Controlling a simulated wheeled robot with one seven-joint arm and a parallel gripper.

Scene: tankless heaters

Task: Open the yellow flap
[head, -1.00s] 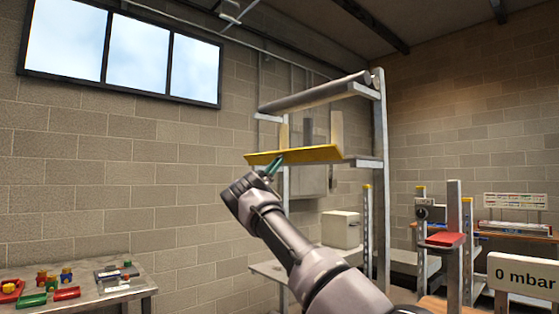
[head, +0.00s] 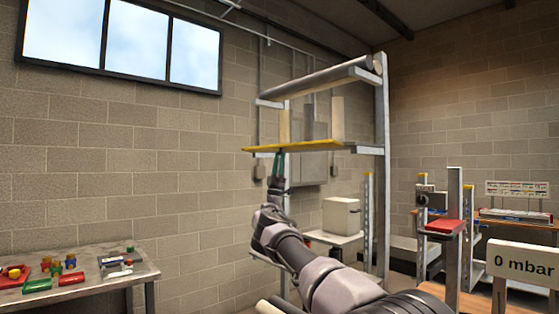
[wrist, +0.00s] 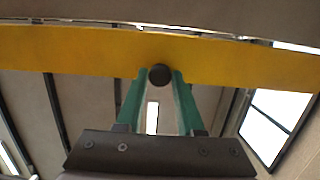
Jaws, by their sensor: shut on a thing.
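The yellow flap (head: 318,146) shows as a thin, nearly level strip on the metal rack in the head view. In the wrist view the flap (wrist: 80,55) crosses the picture as a wide yellow band. A dark round knob (wrist: 160,75) sits at its lower edge in that view. My gripper (wrist: 159,82) has its green fingers on both sides of the knob and is shut on it. In the head view my gripper (head: 278,157) reaches up from below to the flap's left part. The knob is hidden there.
A grey roller (head: 315,84) runs across the rack above the flap, and a grey upright post (head: 383,160) stands at right. A white box (head: 341,215) sits below. A table with coloured parts (head: 70,282) is at lower left. A "0 mbar" sign (head: 524,264) is at right.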

